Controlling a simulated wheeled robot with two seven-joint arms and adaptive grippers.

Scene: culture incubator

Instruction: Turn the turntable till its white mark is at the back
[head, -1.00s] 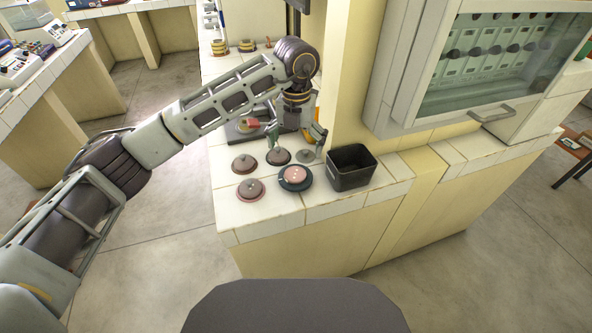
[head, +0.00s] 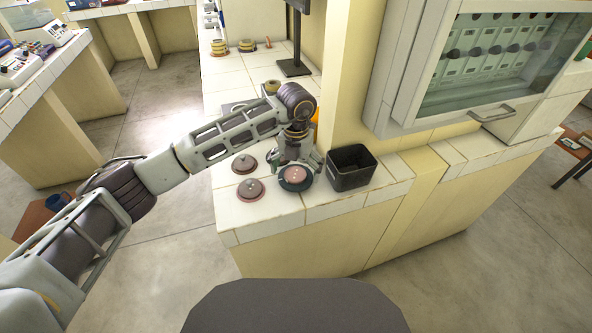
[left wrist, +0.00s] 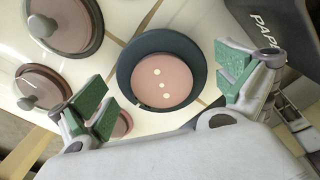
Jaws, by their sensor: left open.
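The turntable (head: 284,186) is a dark blue-grey round dish with a pink disc in it, near the counter's front edge. It also shows in the left wrist view (left wrist: 133,62), where the disc carries 3 pale dots. A small whitish spot shows on its rim at the lower left of that view; it looks like the mark. In the head view I cannot make the mark out. My left gripper (head: 297,166) is open above the turntable. In the left wrist view its green-padded fingers (left wrist: 166,82) stand on either side of the dish, apart from it. My right gripper is not in view.
A black bin (head: 350,170) stands close to the right of the turntable. Lidded round dishes (head: 250,189) (head: 244,163) stand to its left. A wall pillar and a glass-fronted cabinet (head: 480,65) rise behind on the right. Free tiled counter lies further back.

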